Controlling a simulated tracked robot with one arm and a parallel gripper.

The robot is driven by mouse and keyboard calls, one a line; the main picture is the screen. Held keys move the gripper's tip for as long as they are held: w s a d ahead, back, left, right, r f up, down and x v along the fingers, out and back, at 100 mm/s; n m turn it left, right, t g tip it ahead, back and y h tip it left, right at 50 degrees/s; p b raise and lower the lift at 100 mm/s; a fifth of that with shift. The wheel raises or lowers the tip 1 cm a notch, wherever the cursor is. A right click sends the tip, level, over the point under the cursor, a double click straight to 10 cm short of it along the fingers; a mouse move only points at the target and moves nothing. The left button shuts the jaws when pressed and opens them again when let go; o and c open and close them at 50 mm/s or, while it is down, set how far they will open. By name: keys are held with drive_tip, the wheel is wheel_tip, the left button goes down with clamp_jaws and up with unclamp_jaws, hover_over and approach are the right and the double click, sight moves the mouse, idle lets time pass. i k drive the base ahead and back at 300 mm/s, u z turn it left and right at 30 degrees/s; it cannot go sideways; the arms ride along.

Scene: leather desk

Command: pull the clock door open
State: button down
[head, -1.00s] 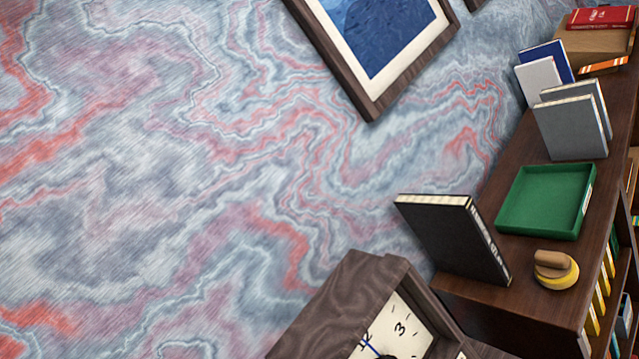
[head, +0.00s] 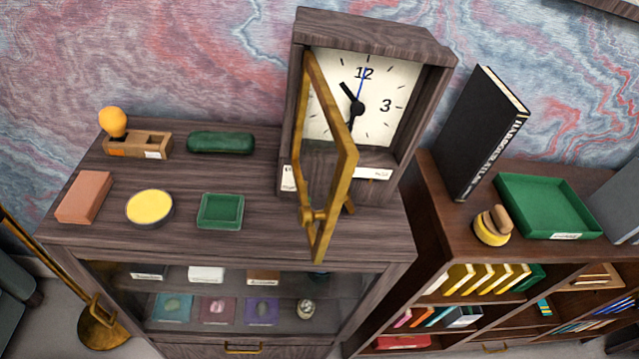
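The clock (head: 378,34) stands upright on the dark wooden cabinet in the head view, a tall brown wooden case with a cream dial (head: 345,125). Its door (head: 347,152) is a narrow brass frame that stands swung out from the case towards me, joined at the left side of the dial. A brass fitting (head: 314,216) sits low on the door frame. The door crosses in front of the left part of the dial and the lower case. My gripper is not in view.
The cabinet top (head: 262,228) bears a green tray (head: 221,211), a yellow-topped tin (head: 149,207), a brick-coloured block (head: 84,197), a green case (head: 221,142) and a wooden holder (head: 138,145). A black book (head: 478,135) stands on the bookcase at the right.

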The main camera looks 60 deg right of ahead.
sight(318, 242)
drive_tip(key=u, duration=0.45)
drive_tip(key=k, duration=1.3)
drive_tip(key=z, duration=1.25)
drive_tip(key=i, duration=1)
drive_tip(key=u, duration=0.05)
